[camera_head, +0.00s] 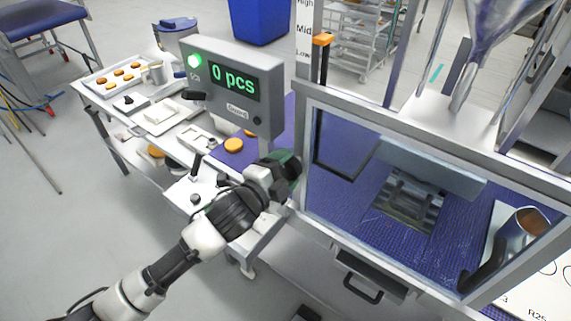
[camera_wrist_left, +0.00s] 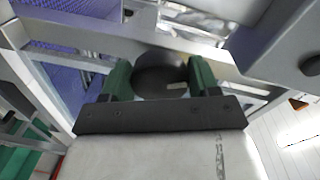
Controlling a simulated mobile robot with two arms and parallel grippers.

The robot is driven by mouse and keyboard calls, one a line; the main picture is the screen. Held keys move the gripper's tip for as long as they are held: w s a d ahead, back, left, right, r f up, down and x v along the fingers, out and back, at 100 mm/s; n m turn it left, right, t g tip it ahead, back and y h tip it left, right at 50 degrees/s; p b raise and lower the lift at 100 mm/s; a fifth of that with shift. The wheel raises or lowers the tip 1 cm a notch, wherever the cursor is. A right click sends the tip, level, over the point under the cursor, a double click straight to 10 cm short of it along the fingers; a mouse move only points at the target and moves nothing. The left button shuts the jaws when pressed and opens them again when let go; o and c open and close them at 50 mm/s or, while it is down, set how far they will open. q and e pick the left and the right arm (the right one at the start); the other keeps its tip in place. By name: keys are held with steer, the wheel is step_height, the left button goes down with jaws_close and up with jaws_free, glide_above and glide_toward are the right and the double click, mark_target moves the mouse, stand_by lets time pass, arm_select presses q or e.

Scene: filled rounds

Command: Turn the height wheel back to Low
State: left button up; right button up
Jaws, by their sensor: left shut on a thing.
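The height wheel (camera_wrist_left: 160,72) is a dark round knob with a small pale mark near its lower right edge, seen in the left wrist view. My left gripper (camera_wrist_left: 160,80) has its two green fingers on either side of the wheel and is shut on it. In the head view the left gripper (camera_head: 287,166) is at the left front post of the machine frame, and it hides the wheel there. My right gripper is not in view.
A display box (camera_head: 232,82) reading "0 pcs" stands just behind my left gripper. A clear guard (camera_head: 340,150) encloses the blue belt (camera_head: 335,200). A drawer handle (camera_head: 362,290) juts out below. Filled rounds (camera_head: 233,145) lie at left.

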arm_select(q)
steer(key=n+p, duration=0.1)
steer(key=n, duration=0.5)
steer(key=shift+f, duration=0.15)
steer(key=n, duration=0.3)
steer(key=n+p, duration=0.1)
steer(key=n, duration=0.2)
steer(key=shift+s+d+f+h, duration=0.1)
steer(key=shift+f+h, duration=0.05)
steer(key=shift+h, duration=0.25)
steer(key=o, duration=0.9)
